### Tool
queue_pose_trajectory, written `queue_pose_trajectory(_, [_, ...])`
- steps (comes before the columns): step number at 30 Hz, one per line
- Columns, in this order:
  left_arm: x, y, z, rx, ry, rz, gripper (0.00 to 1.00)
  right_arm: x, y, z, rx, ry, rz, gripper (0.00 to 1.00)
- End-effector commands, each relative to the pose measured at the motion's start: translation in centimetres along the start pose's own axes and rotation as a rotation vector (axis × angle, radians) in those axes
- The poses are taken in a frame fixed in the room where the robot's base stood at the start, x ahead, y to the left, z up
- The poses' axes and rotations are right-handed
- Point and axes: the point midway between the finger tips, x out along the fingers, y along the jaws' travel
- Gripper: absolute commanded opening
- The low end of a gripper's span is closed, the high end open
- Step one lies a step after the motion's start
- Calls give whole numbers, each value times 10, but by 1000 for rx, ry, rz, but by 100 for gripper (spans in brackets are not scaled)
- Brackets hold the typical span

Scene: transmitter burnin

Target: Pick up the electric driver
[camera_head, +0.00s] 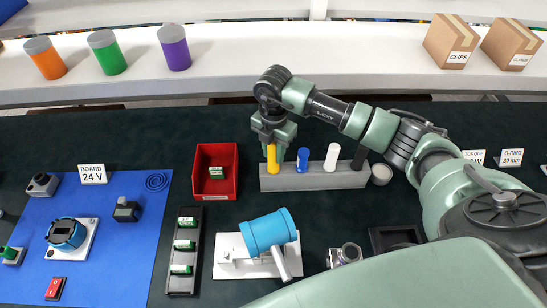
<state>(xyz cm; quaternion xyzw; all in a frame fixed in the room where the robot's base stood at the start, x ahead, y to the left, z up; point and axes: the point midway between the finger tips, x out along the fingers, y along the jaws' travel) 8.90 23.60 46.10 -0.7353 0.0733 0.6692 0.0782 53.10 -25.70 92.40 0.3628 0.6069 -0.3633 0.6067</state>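Several upright coloured handles stand in a row in a long grey rack (315,181): a yellow one (272,161), a blue one (303,159), a white one (331,157) and a black one (359,157). I cannot tell for sure which is the electric driver. My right gripper (273,150) points down over the yellow handle, its fingers on either side of the handle's top. I cannot tell whether the fingers touch it. The yellow handle is upright in the rack. My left gripper is not in view.
A red bin (232,185) holding a green-white part stands left of the rack. In front are a dark tray (183,283), a teal cylinder (268,231) on a white stand, and a small metal device (345,255). A blue mat (122,265) with parts lies left.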

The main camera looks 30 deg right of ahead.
Motion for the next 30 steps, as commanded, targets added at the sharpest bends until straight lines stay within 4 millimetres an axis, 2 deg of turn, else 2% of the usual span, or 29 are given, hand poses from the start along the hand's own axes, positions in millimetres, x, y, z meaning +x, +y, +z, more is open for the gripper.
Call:
queue_pose_trajectory(11, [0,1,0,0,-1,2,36,-3,1,0,0,0,2,0])
queue_pose_trajectory(17, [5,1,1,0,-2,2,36,-17,2,1,0,-2,5,0])
queue_pose_trajectory(23, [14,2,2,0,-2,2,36,-51,2,1,0,-2,8,0])
queue_pose_trajectory(30, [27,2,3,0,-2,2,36,-110,2,1,-1,-3,8,0])
